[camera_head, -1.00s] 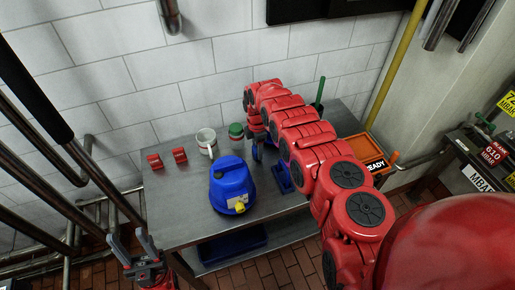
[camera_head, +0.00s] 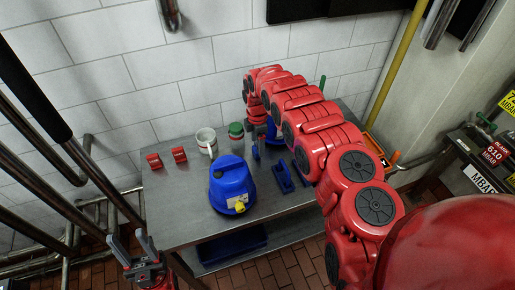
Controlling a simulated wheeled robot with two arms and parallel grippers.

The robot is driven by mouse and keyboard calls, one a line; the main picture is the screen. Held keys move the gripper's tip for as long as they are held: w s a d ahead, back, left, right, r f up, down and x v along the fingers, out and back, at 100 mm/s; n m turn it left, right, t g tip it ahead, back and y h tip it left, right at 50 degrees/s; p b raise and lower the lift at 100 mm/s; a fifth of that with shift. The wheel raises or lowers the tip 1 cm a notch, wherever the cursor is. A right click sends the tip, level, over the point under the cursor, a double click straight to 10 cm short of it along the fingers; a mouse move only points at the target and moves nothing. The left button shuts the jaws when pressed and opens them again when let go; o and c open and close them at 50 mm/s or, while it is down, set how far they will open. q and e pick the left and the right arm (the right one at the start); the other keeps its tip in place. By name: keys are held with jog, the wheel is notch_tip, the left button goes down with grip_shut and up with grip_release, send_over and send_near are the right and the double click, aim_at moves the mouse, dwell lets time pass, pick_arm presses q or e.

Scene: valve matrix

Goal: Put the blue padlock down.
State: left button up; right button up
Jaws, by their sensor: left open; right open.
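Small blue pieces lie at the right part of the steel table (camera_head: 185,226): a blue piece (camera_head: 283,178) flat near the front and another blue piece (camera_head: 302,158) beside the red arm. A narrow upright blue piece (camera_head: 255,152) stands near the arm's end. I cannot tell which is the padlock. My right gripper (camera_head: 257,138) is over the back of the table, mostly hidden by its own wrist; it is open. My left gripper (camera_head: 146,255) is open and empty, low at the left, off the table's front left corner.
A large blue canister (camera_head: 232,185) with a yellow plug stands mid-table. Behind it are a white cup (camera_head: 207,142), a green-lidded jar (camera_head: 236,131) and two red pieces, one (camera_head: 154,161) left of the other (camera_head: 179,155). An orange tray (camera_head: 374,147) is at the right. The table's front left is clear.

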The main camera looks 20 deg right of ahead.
notch_tip(320, 180, up, 6)
jog(key=shift+f+b, duration=0.1)
jog(key=shift+b, duration=1.05)
jog(key=shift+r+p, duration=0.75)
jog(key=shift+r, duration=0.8)
